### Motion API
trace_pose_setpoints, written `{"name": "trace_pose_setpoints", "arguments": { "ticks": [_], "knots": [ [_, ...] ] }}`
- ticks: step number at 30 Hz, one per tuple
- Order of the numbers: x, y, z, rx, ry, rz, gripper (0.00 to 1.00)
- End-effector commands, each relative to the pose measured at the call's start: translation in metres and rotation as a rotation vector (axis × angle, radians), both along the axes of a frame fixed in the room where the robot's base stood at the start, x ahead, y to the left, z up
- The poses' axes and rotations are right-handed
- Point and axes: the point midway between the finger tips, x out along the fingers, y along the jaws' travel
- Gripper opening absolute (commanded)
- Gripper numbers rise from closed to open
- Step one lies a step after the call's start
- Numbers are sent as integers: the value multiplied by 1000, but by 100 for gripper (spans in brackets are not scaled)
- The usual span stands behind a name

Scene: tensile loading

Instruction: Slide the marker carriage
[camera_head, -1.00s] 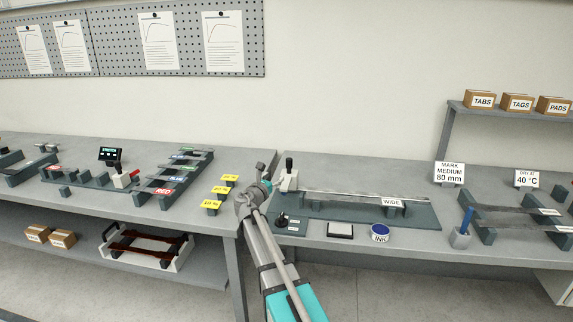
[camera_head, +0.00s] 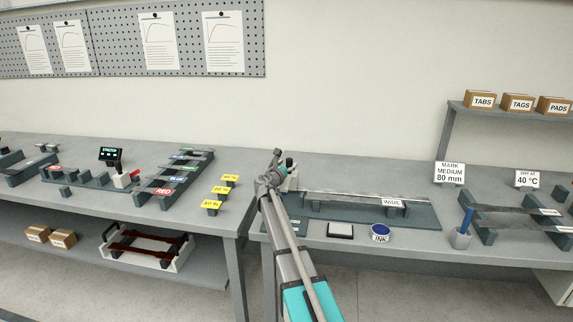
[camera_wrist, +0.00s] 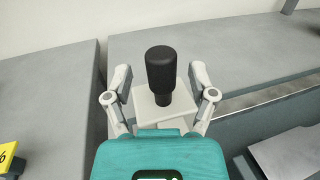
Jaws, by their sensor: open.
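The marker carriage (camera_head: 293,181) is a white block with a black upright knob, at the left end of a dark marking fixture (camera_head: 425,221). A thin metal strip or rail runs right from it. In the wrist view the black knob (camera_wrist: 161,66) stands upright on the white block (camera_wrist: 150,112). My gripper (camera_wrist: 160,75) is open, with one finger on each side of the knob and visible gaps to both. In the head view my gripper (camera_head: 272,180) hides part of the carriage and the fixture's left end.
A WIDE label (camera_head: 392,202) sits on the fixture. A dark pad (camera_head: 340,230) and a blue INK pot (camera_head: 380,233) lie at its front edge. A MARK MEDIUM 80 mm sign (camera_head: 449,173) stands behind right. A gap separates the two benches; yellow tags (camera_head: 221,190) lie left.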

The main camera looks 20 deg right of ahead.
Motion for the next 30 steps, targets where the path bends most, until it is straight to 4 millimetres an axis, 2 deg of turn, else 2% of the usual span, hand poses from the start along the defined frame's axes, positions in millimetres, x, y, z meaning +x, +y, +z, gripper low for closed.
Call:
{"name": "trace_pose_setpoints", "arguments": {
  "ticks": [6, 17, 20, 27, 29, 30],
  "knots": [
    [11, -12, 0, 0, 0, 0, 73],
    [12, -14, 0, 0, 0, 0, 73],
    [12, -14, 0, 0, 0, 0, 58],
    [12, -14, 0, 0, 0, 0, 13],
    [12, -14, 0, 0, 0, 1, 2],
    [12, -14, 0, 0, 0, 1, 0]
  ]
}}
